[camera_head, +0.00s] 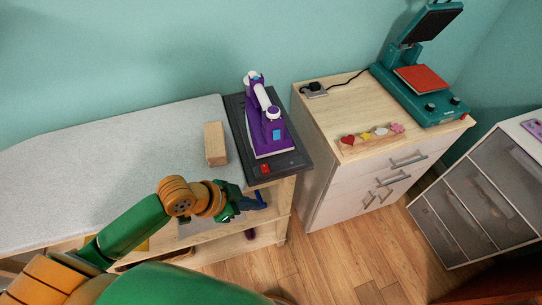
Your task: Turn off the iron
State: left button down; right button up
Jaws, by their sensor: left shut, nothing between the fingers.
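The purple and white iron (264,122) stands on a dark grey rest (280,166) at the right end of the ironing table. A small red switch (265,169) shows at the front edge of the rest. My left gripper (262,199) is shut and empty, in front of the rest's near edge and a little below the switch in the picture. Its fingertips are small and dark here. My right gripper does not show.
A wooden block (215,144) lies on the light grey ironing surface (110,165), left of the iron. To the right, a wooden cabinet (318,120) bears a teal heat press (420,90), a socket (314,90) and a strip of coloured shapes. Wooden floor is open between the furniture.

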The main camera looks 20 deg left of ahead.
pick_arm(q)
jog(key=w+a+r+m, duration=0.1)
jog(key=w+a+r, duration=0.1)
jog(key=r, duration=0.5)
jog(key=w+a+r+m+h, duration=0.1)
jog(key=w+a+r, duration=0.1)
jog(key=a+r, duration=0.2)
notch_tip(320, 180, up, 4)
jog(key=shift+w+f+t+h, duration=0.2)
jog(key=shift+w+t+h, duration=0.1)
jog(key=shift+t, duration=0.1)
jog(key=shift+a, duration=0.1)
jog(key=p, duration=0.2)
send_over(268, 165)
jog(key=s+a, duration=0.2)
jog(key=f, duration=0.7)
jog(key=shift+s+d, duration=0.1)
jog(key=shift+d, duration=0.1)
jog(key=f, duration=0.3)
jog(key=shift+a, duration=0.2)
jog(key=shift+a+f, duration=0.1)
jog(key=shift+f, duration=0.5)
